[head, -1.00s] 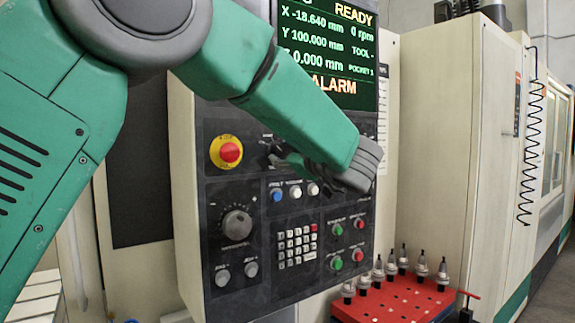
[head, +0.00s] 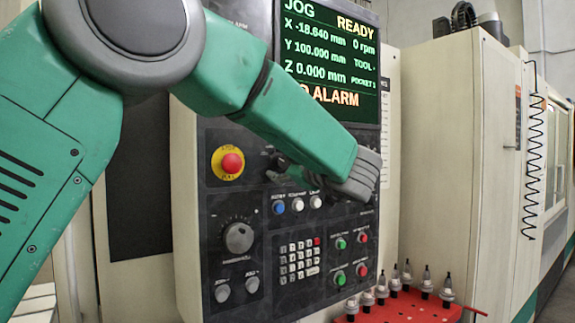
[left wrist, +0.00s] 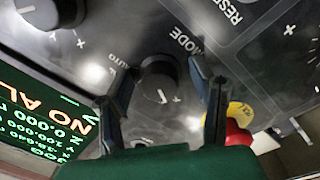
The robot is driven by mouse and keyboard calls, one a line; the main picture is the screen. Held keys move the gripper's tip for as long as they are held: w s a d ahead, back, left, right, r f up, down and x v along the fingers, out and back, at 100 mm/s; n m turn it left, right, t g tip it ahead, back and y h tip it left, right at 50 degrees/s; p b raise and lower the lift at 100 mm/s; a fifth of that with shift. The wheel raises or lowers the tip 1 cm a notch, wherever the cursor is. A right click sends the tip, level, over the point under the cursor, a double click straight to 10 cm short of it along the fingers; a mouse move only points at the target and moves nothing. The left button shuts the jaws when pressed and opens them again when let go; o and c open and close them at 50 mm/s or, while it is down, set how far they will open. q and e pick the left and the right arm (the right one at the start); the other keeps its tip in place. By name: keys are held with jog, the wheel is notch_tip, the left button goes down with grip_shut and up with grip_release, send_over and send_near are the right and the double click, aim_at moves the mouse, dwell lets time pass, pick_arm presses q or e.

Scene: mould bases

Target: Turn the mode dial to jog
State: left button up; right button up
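The dark round mode dial (left wrist: 160,82) shows in the left wrist view, below the word MODE on the black control panel (left wrist: 90,30). My left gripper (left wrist: 162,76) has one finger on each side of the dial, with a visible gap to it on both sides. The fingers are apart and hold nothing. In the head view my left gripper (head: 282,170) is at the panel, right of the emergency stop, and hides the dial. The screen (head: 325,60) reads JOG at its top, with READY and an alarm line. My right gripper is not in view.
A red emergency stop on a yellow base (head: 229,162) sits close left of my left gripper. A larger rotary knob (head: 238,238), a keypad (head: 299,262) and several push buttons lie below. A red rack (head: 405,308) with several tool holders stands at lower right.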

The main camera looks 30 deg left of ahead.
pick_arm(q)
jog(key=shift+s+d, duration=0.1)
jog(key=shift+s, duration=0.05)
jog(key=v, duration=1.1)
jog(key=shift+d, duration=0.35)
jog(key=shift+s+a+f, duration=0.1)
jog(key=shift+a+f, duration=0.05)
